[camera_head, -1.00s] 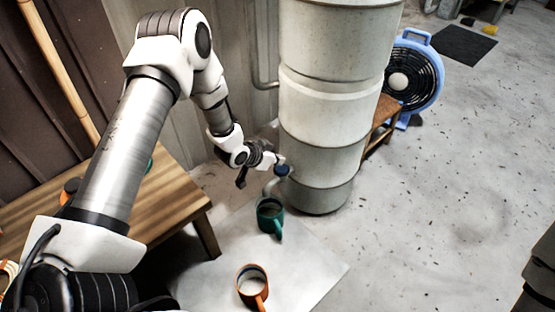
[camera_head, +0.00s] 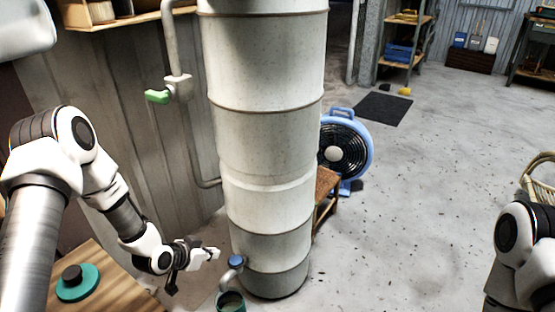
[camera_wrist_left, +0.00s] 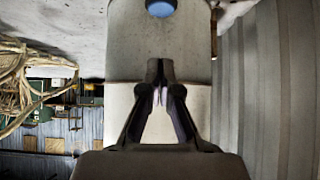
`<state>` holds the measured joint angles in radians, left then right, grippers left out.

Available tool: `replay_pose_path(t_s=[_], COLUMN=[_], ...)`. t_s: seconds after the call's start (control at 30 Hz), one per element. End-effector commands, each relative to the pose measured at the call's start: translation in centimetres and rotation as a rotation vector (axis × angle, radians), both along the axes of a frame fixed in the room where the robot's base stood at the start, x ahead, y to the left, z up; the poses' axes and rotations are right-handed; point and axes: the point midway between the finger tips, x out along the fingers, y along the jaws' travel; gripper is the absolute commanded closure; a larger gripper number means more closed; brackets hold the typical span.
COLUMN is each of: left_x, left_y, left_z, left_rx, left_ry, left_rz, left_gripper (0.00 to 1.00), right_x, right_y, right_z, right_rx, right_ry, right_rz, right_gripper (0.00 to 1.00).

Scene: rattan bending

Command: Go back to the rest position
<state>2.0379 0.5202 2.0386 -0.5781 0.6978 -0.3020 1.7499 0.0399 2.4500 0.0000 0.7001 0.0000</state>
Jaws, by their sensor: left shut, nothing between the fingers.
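My left gripper (camera_head: 205,256) is at the lower left of the head view, left of the tall pale cylinder (camera_head: 265,140) and close to its blue-topped tap (camera_head: 236,262). Its fingers (camera_wrist_left: 160,78) are shut and empty in the wrist view, with the cylinder (camera_wrist_left: 125,50) behind them. Whether the gripper touches the tap cannot be told. Part of my right arm shows at the right edge of the head view; its gripper is out of view.
A green mug (camera_head: 231,304) is under the tap, cut by the bottom edge. A wooden table (camera_head: 120,285) with a green round object (camera_head: 77,284) is at lower left. A green-handled valve (camera_head: 158,96) is on the pipe. A blue fan (camera_head: 345,150) stands behind.

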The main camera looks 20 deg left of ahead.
Motion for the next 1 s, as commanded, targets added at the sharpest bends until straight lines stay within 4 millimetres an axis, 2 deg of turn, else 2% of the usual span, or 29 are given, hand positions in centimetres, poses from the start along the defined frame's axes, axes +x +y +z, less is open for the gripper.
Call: replay_pose_path(t_s=[0.07,0.17,0.27,0.3,0.4,0.57,0.6,0.67,0.7,0.73,0.87,1.0], left_x=[-0.4,-2.2,-7.0,-9.4,-15.5,-24.5,-26.5,-29.2,-29.5,-29.3,-29.2,-29.2], left_y=[-0.1,-2.0,-5.2,-6.3,-8.2,-9.0,-8.8,-7.9,-7.2,-7.3,-7.3,-7.3], left_z=[-0.6,-3.1,-6.5,-7.9,-10.2,-11.4,-11.3,-10.3,-10.0,-7.5,-3.3,1.8], left_rx=[0.002,0.024,0.041,0.046,0.057,0.096,0.110,0.125,0.105,0.106,0.105,0.105], left_ry=[0.012,0.073,0.207,0.274,0.439,0.670,0.722,0.792,0.805,0.798,0.797,0.796], left_rz=[-0.003,-0.058,-0.111,-0.114,-0.082,0.050,0.106,0.251,0.381,0.365,0.359,0.356], left_gripper=[1.00,1.00,1.00,1.00,1.00,1.00,1.00,1.00,1.00,1.00,1.00,1.00], right_x=[0.0,0.0,0.0,0.0,0.0,0.0,0.0,0.0,0.0,-0.1,0.1,0.0], right_y=[0.0,0.0,0.0,0.0,0.0,0.0,0.0,0.0,0.0,0.0,-0.1,-0.1], right_z=[0.0,0.0,0.0,0.0,0.0,0.0,0.0,0.0,0.2,2.7,7.0,12.1], right_rx=[0.000,0.000,0.000,0.000,0.000,0.000,0.000,0.000,0.000,0.000,0.000,0.000], right_ry=[0.000,0.000,0.000,0.000,0.000,0.000,0.000,0.000,0.000,0.002,-0.001,0.000], right_rz=[0.000,0.000,0.000,0.000,0.000,0.000,0.000,0.000,0.000,0.000,0.000,0.000], right_gripper=[0.60,0.60,0.60,0.60,0.60,0.60,0.60,0.60,0.60,0.60,0.60,0.60])
